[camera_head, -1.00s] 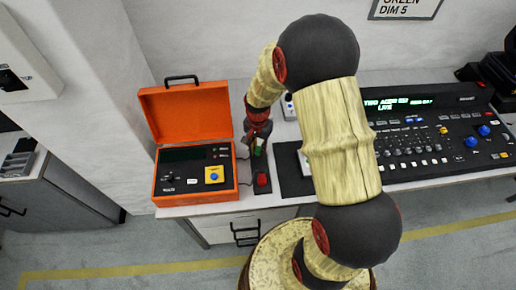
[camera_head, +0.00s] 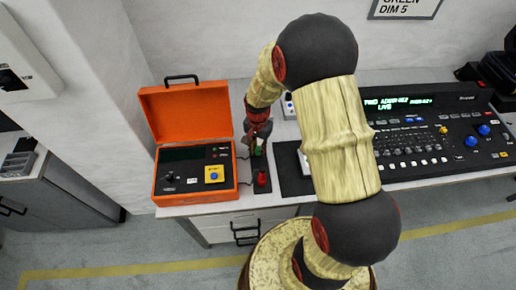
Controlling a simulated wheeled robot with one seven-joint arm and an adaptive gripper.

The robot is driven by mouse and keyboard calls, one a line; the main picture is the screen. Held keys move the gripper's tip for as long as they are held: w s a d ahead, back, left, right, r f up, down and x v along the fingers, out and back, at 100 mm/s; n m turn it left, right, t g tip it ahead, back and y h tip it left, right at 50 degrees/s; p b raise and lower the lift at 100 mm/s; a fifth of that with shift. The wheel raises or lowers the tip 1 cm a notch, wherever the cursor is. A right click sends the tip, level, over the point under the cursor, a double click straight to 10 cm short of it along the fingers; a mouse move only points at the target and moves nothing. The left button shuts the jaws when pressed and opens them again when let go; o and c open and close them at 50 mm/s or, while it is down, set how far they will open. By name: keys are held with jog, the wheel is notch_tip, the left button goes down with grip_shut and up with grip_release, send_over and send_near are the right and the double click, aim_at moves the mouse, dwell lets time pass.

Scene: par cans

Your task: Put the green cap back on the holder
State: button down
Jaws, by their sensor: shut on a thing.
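The green cap (camera_head: 257,149) is a small green patch between the fingers of my gripper (camera_head: 256,143). My gripper points down and is shut on it, just above or at the dark narrow holder (camera_head: 262,164) on the bench, right of the orange case. A red cap (camera_head: 262,178) sits at the holder's near end. The fingers and wrist hide much of the green cap and the holder's far part. I cannot tell whether the cap touches the holder.
An open orange case (camera_head: 187,113) with a dark panel stands close on the left of the gripper. A black lighting console (camera_head: 430,130) fills the right of the bench. My arm covers part of the bench. The bench's front edge lies just before the red cap.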

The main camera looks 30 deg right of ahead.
jog(key=shift+f, duration=0.75)
dwell(1.3)
jog(key=c, duration=1.7)
grip_release()
jog(key=shift+o, duration=0.7)
jog(key=shift+r, duration=0.1)
notch_tip(320, 180, up, 12)
